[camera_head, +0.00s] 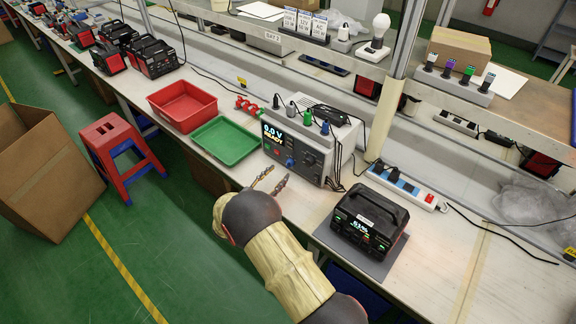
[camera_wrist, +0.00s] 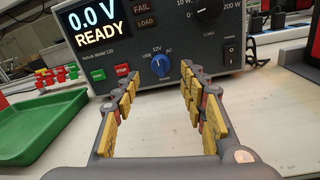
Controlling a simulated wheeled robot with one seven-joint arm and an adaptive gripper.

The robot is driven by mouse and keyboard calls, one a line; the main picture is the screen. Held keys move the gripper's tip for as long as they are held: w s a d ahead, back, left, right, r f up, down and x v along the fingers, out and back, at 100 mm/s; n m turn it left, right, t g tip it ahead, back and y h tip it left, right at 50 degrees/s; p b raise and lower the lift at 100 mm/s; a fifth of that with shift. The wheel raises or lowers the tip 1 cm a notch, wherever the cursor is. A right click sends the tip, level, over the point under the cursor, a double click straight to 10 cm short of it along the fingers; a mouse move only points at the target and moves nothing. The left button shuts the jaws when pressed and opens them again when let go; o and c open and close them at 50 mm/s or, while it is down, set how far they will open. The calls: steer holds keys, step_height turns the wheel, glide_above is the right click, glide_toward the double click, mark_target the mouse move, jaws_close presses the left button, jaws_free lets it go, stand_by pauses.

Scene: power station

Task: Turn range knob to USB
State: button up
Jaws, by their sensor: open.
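The range knob (camera_wrist: 160,66) is a small blue dial low on the front of the grey tester (camera_wrist: 215,70). USB, 12V and AC are printed in an arc above it, and its pale mark seems to point up near 12V. In the head view the tester (camera_head: 297,158) stands on the bench and the knob (camera_head: 290,162) shows small and blue. My gripper (camera_wrist: 160,82) is open and empty in front of the panel. The knob appears between its two yellow-padded fingers, apart from them. The gripper also shows in the head view (camera_head: 269,181).
The tester display reads 0.0 V READY. Green and red buttons (camera_wrist: 121,70) sit left of the knob, a larger black load dial (camera_wrist: 208,58) right. A green tray (camera_head: 225,140) stands left of the tester, a black power unit (camera_head: 368,218) to the right.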

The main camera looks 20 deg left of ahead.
mark_target(287, 166)
steer(key=b+x, duration=0.1)
steer(key=x, duration=0.4)
steer(key=shift+w+d, duration=0.15)
steer(key=shift+w, duration=0.25)
steer(key=shift+c, duration=1.3)
steer(key=c, duration=0.7)
jaws_close()
